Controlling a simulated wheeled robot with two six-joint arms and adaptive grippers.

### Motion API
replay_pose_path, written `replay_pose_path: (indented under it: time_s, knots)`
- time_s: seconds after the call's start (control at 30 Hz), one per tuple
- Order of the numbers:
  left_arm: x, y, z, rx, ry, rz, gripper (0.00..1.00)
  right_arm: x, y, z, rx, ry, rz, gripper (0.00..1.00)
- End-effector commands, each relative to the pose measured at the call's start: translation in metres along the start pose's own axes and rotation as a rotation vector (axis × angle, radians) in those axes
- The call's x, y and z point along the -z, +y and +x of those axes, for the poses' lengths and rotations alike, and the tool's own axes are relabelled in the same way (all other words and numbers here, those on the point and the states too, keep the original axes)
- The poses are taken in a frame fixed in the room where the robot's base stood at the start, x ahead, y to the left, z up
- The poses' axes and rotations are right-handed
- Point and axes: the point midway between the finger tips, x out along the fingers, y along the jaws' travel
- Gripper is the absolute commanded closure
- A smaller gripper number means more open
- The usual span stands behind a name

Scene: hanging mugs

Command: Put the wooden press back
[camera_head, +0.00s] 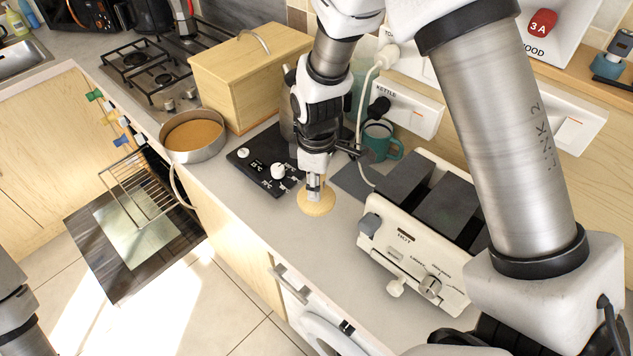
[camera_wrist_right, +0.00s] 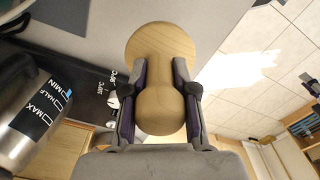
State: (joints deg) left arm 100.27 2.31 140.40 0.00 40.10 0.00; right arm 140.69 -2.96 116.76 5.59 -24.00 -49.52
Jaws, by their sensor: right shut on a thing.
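The wooden press (camera_head: 317,204) is pale wood with a round flat disc and a knob handle. My right gripper (camera_head: 314,184) is shut on its handle, with the disc below the fingers near the grey countertop (camera_head: 240,190). I cannot tell whether the disc touches the counter. In the right wrist view my right gripper (camera_wrist_right: 160,102) has one finger on each side of the rounded handle of the wooden press (camera_wrist_right: 160,62), and the disc lies beyond the fingertips. My left gripper is not in view; only part of my left arm shows at the lower left.
A black scale-like base (camera_head: 262,160) lies left of the press. A cream toaster (camera_head: 415,235) stands to the right, a teal mug (camera_head: 380,142) behind. A wooden bread box (camera_head: 238,75) and a pan (camera_head: 193,136) are further left. The counter's front edge is close. A steel kettle (camera_wrist_right: 30,115) shows in the wrist view.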

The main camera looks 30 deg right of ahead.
Motion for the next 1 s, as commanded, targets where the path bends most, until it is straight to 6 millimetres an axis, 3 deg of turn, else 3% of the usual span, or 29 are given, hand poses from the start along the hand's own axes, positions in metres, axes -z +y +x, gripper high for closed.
replay_pose_path:
  time_s: [0.17,0.7,1.0]
  knots:
    - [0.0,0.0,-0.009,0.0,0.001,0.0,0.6,-0.001,0.0,-0.003,0.001,-0.001,0.002,1.0]
    - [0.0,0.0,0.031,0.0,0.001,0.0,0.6,-0.001,0.0,0.064,0.001,-0.001,0.003,1.0]
    - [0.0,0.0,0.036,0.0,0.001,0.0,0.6,-0.001,0.0,0.08,0.0,-0.001,0.003,1.0]
